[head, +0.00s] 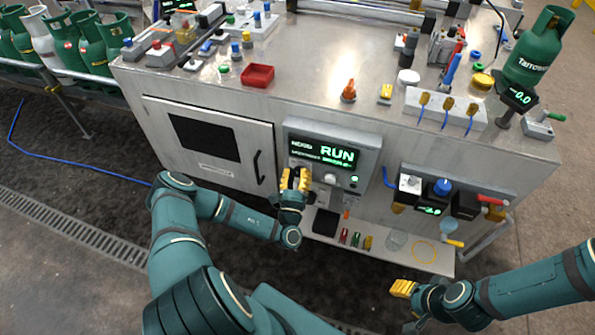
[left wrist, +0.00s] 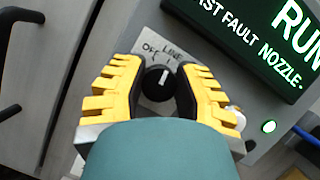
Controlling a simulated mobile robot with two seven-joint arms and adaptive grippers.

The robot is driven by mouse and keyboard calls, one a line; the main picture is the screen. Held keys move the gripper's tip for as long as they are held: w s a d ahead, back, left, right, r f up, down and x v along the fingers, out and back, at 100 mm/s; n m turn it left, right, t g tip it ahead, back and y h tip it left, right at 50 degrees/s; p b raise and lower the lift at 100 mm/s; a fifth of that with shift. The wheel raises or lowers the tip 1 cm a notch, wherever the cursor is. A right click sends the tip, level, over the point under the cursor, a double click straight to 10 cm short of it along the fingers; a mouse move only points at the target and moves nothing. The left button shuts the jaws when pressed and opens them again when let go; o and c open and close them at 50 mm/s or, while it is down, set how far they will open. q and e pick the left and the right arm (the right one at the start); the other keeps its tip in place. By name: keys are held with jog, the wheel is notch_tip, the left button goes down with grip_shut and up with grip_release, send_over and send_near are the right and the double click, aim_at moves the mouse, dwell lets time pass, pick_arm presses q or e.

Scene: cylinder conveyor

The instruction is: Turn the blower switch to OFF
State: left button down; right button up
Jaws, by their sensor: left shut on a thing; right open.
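A black rotary knob (left wrist: 159,83) with a white pointer line sits on a pale plate marked "OFF" and "LINE" in the left wrist view. Its pointer is toward the top of that picture. I see no label reading blower, so I cannot tell whether this is the blower switch. My left gripper (head: 295,180) is at the front control panel, and its yellow fingers (left wrist: 157,92) are shut around the knob. The gripper hides the knob in the head view. My right gripper (head: 403,288) is open and empty, low at the right, away from the panel.
The panel's display (head: 322,151) reads RUN; a pale knob (head: 330,178) and a lit green lamp (head: 354,179) are beside my left gripper. A cabinet door handle (head: 258,167) is to the left. A low shelf (head: 433,262) with small parts is below.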

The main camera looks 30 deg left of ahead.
pick_arm(q)
jog(key=n+g+y+p, duration=0.1)
jog(key=n, duration=0.2)
jog(key=n+g+y+p, duration=0.1)
jog(key=n+p, duration=0.1)
jog(key=n, duration=0.2)
jog(key=shift+r+g, duration=0.1)
jog(key=shift+g, duration=0.2)
jog(key=shift+a+n+g+y+p, duration=0.1)
jog(key=shift+n+g+y+p, duration=0.2)
jog(key=shift+n+p, duration=0.65)
jog(key=shift+n, duration=0.45)
jog(key=c, duration=0.6)
grip_release()
jog(key=shift+c, duration=0.2)
jog(key=shift+f, duration=0.2)
jog(key=v, duration=1.2)
jog(key=shift+r, duration=0.25)
